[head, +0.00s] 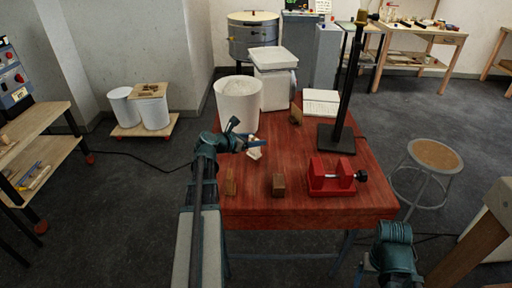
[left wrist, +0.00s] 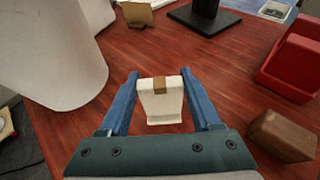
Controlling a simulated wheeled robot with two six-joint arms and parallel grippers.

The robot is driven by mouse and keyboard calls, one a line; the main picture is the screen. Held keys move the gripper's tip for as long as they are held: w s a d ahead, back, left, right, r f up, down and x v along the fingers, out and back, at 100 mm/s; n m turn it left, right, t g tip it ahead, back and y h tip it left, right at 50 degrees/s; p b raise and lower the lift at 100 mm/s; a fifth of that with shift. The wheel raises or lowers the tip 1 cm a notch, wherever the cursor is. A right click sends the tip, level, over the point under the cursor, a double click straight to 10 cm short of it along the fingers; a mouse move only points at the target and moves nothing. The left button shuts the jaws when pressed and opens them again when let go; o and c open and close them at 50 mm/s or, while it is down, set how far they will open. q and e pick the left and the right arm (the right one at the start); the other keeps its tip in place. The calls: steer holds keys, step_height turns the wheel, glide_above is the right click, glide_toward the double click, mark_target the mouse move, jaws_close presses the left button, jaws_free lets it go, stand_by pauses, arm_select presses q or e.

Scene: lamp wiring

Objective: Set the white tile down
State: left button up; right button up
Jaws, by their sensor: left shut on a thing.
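The white tile (left wrist: 160,104) is between the blue fingers of my left gripper (left wrist: 160,82) in the left wrist view. It is a small white piece with a brown patch on its upper edge. In the head view the tile (head: 254,148) shows just below the fingers of my left gripper (head: 243,141), over the left part of the red-brown table (head: 310,212). I cannot tell whether its lower edge touches the tabletop. My right arm shows at the lower right of the head view, off the table; its finger opening is not clear.
A brown block (head: 279,184), a red vise (head: 331,177) and a black lamp stand (head: 336,138) are on the table. A small tan piece (head: 230,183) lies near the left edge. Bare wood shows around the tile.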

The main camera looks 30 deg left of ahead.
mark_target(254, 154)
arm_select(q)
steer(key=shift+s+f+b, duration=0.15)
steer(key=shift+f+b, duration=0.6)
steer(key=shift+f, duration=0.65)
arm_select(e)
steer(key=shift+d+f, duration=0.15)
steer(key=shift+f, duration=1.3)
arm_select(q)
steer(key=shift+d, duration=0.1)
steer(key=shift+f, duration=0.2)
steer(key=o, duration=1.4)
steer(key=shift+r, duration=0.1)
arm_select(e)
steer(key=shift+f, duration=0.15)
arm_select(q)
steer(key=shift+r, duration=0.3)
steer(key=p+v, duration=0.4)
steer(key=v, duration=0.8)
steer(key=shift+f+p, duration=0.15)
steer(key=shift+p, duration=0.15)
arm_select(e)
steer(key=shift+r, duration=2.45)
